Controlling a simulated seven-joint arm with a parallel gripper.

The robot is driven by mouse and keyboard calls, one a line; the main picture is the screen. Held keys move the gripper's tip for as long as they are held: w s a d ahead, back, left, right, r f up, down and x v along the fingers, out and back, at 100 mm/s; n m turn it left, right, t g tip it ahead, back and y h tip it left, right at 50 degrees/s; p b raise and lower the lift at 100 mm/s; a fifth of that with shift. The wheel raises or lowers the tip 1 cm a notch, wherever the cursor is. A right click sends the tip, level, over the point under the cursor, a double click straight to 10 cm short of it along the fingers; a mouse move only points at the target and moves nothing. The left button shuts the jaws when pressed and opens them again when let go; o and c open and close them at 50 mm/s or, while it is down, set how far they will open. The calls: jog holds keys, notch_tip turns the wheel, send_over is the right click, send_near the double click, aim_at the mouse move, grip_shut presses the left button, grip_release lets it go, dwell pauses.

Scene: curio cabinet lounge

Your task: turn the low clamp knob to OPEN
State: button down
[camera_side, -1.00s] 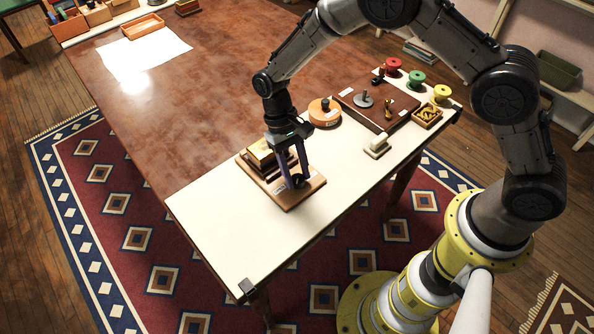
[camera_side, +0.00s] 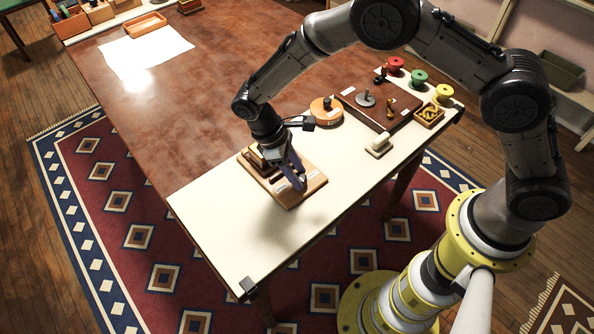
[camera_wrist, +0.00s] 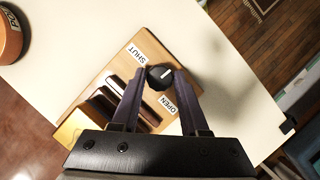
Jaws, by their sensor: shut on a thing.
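The low clamp knob (camera_wrist: 158,80) is small, black and round with a short white mark. It sits at the edge of a wooden clamp base (camera_side: 309,185). In the wrist view the SHUT label (camera_wrist: 137,55) lies to the knob's upper left and the OPEN label (camera_wrist: 168,105) below it. My gripper (camera_wrist: 160,74) has one finger on each side of the knob and is shut on it. In the side view my gripper (camera_side: 297,180) reaches down to the base at a tilt and mostly hides the knob. I cannot tell exactly where the mark points.
Dark and brass blocks stand on the base right beside my fingers. A round orange-topped piece (camera_side: 324,118), a brown board with fittings (camera_side: 397,103) and a small cream-handled block (camera_side: 379,146) stand farther right. The front of the cream tabletop (camera_side: 235,231) is clear.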

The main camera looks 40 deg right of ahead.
jog(key=shift+n, duration=0.5)
jog(key=shift+c, duration=2.1)
grip_release()
jog(key=shift+r, duration=0.1)
jog(key=v, duration=1.3)
jog(key=shift+a+r, duration=0.3)
jog(key=shift+r, duration=0.05)
